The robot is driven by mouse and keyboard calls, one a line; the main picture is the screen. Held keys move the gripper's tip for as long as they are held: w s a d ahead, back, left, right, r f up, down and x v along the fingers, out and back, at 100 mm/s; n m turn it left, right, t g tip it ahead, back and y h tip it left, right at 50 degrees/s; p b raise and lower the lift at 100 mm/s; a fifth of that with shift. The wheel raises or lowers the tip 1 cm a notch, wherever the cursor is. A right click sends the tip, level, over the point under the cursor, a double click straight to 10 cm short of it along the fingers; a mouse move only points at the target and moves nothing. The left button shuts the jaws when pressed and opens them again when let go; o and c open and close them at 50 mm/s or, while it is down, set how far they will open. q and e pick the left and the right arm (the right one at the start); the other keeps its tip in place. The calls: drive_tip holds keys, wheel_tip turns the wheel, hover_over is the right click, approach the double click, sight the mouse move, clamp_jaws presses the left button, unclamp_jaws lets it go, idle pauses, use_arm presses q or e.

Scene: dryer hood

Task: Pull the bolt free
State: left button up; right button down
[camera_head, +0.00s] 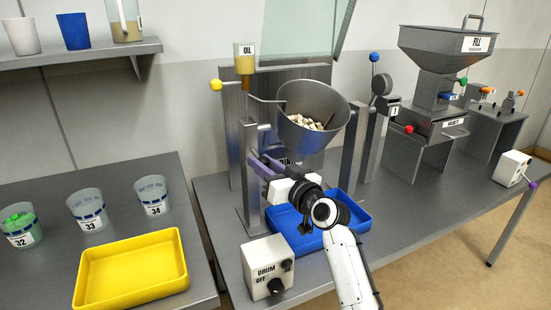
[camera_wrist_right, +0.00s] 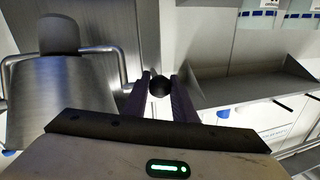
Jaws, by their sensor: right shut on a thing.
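My right gripper (camera_head: 264,166) reaches in from the lower right of the head view to the left post (camera_head: 249,205) of the drum stand. Its purple fingers are closed at the post, just left of and below the tilted steel drum (camera_head: 318,112), which holds small light pieces. In the right wrist view a round black knob (camera_wrist_right: 160,86), apparently the end of the bolt, sits between the fingertips (camera_wrist_right: 160,92). The gripper is shut on it. The bolt's shaft is hidden, and the head view does not show the bolt clearly. My left gripper is not in view.
A blue tray (camera_head: 354,214) lies under the drum, below my right wrist. The DRUM control box (camera_head: 260,284) stands at the front. A yellow tray (camera_head: 176,262) and labelled cups (camera_head: 87,212) are on the left table. A FILL hopper (camera_head: 425,50) stands at right.

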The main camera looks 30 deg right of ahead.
drive_tip(key=shift+f, duration=0.15)
drive_tip(key=c, duration=1.5)
unclamp_jaws()
drive_tip(key=shift+s, duration=0.2)
drive_tip(key=shift+o, duration=0.2)
drive_tip(key=s+b, duration=0.1)
drive_tip(key=s, duration=0.9)
drive_tip(key=shift+s+d, duration=0.15)
drive_tip(key=shift+d, duration=0.05)
